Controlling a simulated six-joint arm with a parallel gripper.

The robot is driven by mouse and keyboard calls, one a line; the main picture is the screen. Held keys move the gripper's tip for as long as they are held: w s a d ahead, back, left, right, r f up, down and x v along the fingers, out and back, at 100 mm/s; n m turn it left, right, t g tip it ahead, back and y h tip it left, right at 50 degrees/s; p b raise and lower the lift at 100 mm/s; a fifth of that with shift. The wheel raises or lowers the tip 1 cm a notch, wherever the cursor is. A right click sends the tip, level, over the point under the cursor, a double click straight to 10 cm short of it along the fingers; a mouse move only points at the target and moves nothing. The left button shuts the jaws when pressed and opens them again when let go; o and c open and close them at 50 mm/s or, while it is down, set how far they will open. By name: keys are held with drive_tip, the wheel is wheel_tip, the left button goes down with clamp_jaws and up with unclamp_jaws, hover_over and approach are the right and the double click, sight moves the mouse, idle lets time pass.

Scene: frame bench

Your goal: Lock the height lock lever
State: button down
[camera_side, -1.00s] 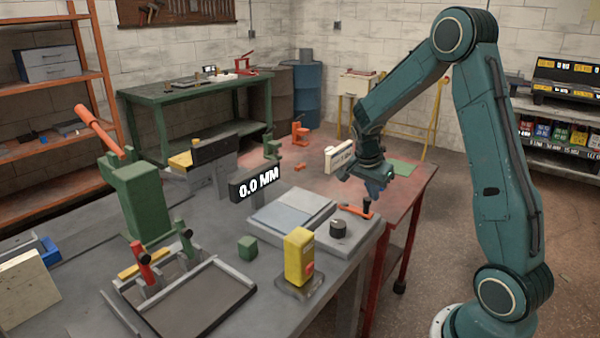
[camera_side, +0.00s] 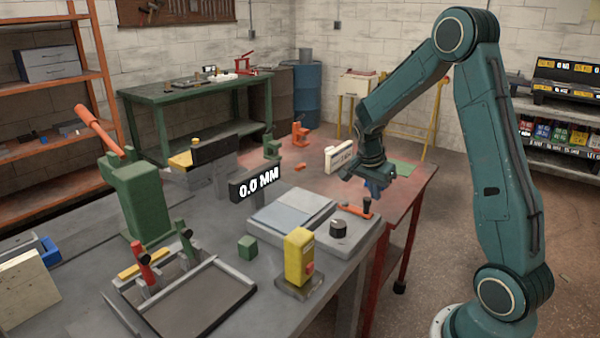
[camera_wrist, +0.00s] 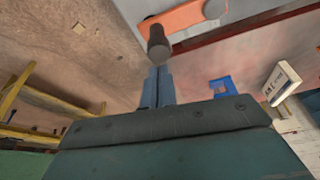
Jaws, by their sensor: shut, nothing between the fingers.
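The height lock lever (camera_side: 355,210) is an orange bar with a dark upright knob at its right end, on the grey plate at the bench's right corner. The lever (camera_wrist: 187,18) and its knob (camera_wrist: 158,44) also show in the wrist view. My gripper (camera_side: 369,194) points down at the knob; its blue fingers are together and empty. In the wrist view the fingertips (camera_wrist: 159,70) line up with the knob and overlap its lower end in the picture. I cannot tell whether they touch it.
A black dial (camera_side: 338,229) stands on the plate close to the lever. A yellow box with a red button (camera_side: 300,257) is at the front edge. A red table (camera_side: 402,191) lies behind, with a white device (camera_side: 338,156) on it.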

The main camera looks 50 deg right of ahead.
wheel_tip(320, 180, up, 10)
drive_tip(key=shift+f, duration=0.25)
idle(0.6)
drive_tip(key=shift+a, duration=0.1)
drive_tip(key=s+a+r+n+t, duration=0.1)
drive_tip(key=s+a+r+n, duration=0.15)
drive_tip(key=a, duration=0.25)
drive_tip(key=s+a+r+n+t+y, duration=0.1)
drive_tip(key=a+r+n+t, duration=0.1)
drive_tip(key=a+n, duration=0.25)
drive_tip(key=s+a+r+n+t, duration=0.1)
drive_tip(key=s+a+r+n, duration=0.15)
drive_tip(key=a, duration=0.35)
drive_tip(key=s+a+n+t+y, duration=0.2)
drive_tip(key=s+a+n, duration=0.7)
drive_tip(key=a+n, duration=0.1)
drive_tip(key=shift+s+a+f+y, duration=0.15)
drive_tip(key=shift+s+a+y, duration=0.15)
drive_tip(key=shift+y, duration=0.1)
